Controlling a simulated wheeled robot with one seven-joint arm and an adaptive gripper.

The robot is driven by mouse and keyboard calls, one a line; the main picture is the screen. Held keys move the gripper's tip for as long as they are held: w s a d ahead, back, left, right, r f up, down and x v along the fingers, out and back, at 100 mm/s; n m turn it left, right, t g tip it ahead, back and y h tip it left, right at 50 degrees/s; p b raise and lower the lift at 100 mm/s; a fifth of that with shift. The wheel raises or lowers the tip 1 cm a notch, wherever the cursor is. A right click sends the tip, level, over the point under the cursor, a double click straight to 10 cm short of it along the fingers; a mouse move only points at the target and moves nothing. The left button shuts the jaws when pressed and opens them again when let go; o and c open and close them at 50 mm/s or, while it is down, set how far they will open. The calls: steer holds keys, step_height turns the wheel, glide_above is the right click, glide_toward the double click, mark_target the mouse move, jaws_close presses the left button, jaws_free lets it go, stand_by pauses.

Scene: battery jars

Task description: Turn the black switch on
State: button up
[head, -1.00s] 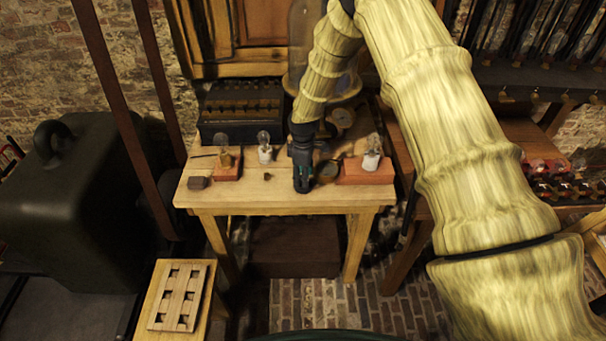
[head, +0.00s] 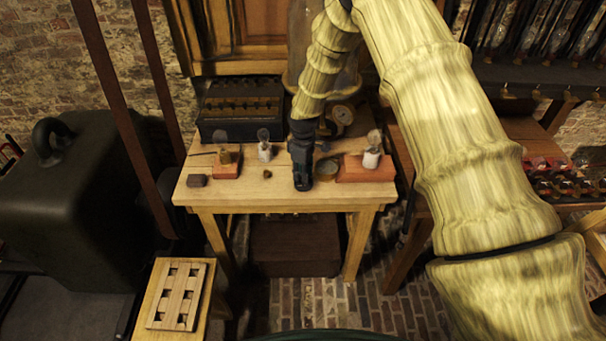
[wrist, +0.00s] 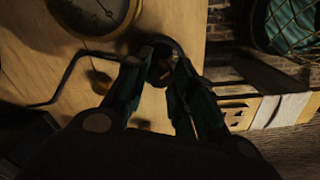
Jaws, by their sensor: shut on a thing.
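My gripper (head: 302,185) is over the front middle of the small wooden table, pointing down. In the wrist view, my gripper (wrist: 162,62) has its two fingers close together around a dark round piece, which looks like the black switch (wrist: 163,70). The fingers are shut on it, and it sits at the table top. Its lever position is too dark to tell. A dark bent wire runs beside it on the left. In the head view the switch is hidden by my gripper.
A round dial (wrist: 95,12) lies close to my gripper. A dark block (head: 197,181) and a small brass piece (head: 267,174) are left on the table (head: 245,195).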

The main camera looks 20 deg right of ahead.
steer(key=m+b, duration=0.1)
steer(key=m, duration=0.2)
steer(key=shift+w+f+m+b, duration=0.1)
steer(key=shift+m+b, duration=0.2)
steer(key=m+b, duration=0.1)
steer(key=m, duration=0.3)
steer(key=shift+m, duration=0.3)
steer(key=m+b, duration=0.1)
steer(key=m, duration=0.3)
steer(key=shift+d, duration=0.1)
steer(key=shift+m+b, duration=0.3)
steer(key=shift+m, duration=1.5)
steer(key=shift+r, duration=0.2)
steer(key=o, duration=1)
steer(key=shift+o, duration=0.2)
steer(key=shift+f, duration=0.1)
step_height(320, 180, up, 12)
